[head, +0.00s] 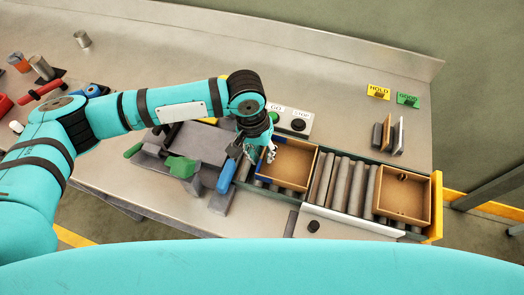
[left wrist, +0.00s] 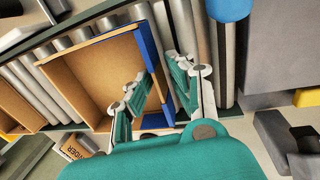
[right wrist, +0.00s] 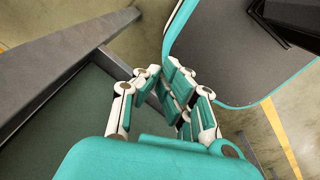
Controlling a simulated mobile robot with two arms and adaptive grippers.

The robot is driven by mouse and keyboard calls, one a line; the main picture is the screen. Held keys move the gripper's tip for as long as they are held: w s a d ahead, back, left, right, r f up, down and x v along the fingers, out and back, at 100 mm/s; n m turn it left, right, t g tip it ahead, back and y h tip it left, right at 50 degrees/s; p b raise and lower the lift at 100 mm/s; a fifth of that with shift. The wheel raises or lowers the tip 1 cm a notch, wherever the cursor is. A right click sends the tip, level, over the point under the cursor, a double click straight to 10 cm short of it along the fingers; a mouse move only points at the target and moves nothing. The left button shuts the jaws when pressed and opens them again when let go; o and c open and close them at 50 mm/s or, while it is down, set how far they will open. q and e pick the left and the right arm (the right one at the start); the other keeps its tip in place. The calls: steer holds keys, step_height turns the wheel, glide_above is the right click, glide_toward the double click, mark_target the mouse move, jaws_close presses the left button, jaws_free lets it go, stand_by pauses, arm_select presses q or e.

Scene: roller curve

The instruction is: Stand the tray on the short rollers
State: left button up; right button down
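The tray (head: 287,165) is a tan open box with a blue left side. It sits flat on the rollers left of the conveyor's middle. Its blue wall (left wrist: 148,50) shows in the left wrist view. My left gripper (head: 262,154) is open at that blue side, one finger over the tray's inside and the other outside the wall. Contact with the wall is hard to tell. The rollers (head: 343,185) show bare right of the tray. My right gripper (right wrist: 163,90) is empty, its fingers a little apart, away from the tray. It does not show in the head view.
A second tan tray (head: 405,198) stands at the conveyor's right end, by a yellow end stop (head: 437,208). Behind are a GO button box (head: 290,120), yellow HOLD sign (head: 378,92) and green sign (head: 407,100). A grey fixture (head: 200,143) stands left of the rollers.

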arm_select(q)
steer(key=shift+o, duration=0.4)
steer(key=shift+r, duration=0.1)
steer(key=shift+r, duration=0.3)
step_height(320, 180, up, 11)
steer(key=a+b, duration=0.1)
steer(key=shift+w+a+b, duration=0.3)
steer(key=shift+a+b, duration=0.05)
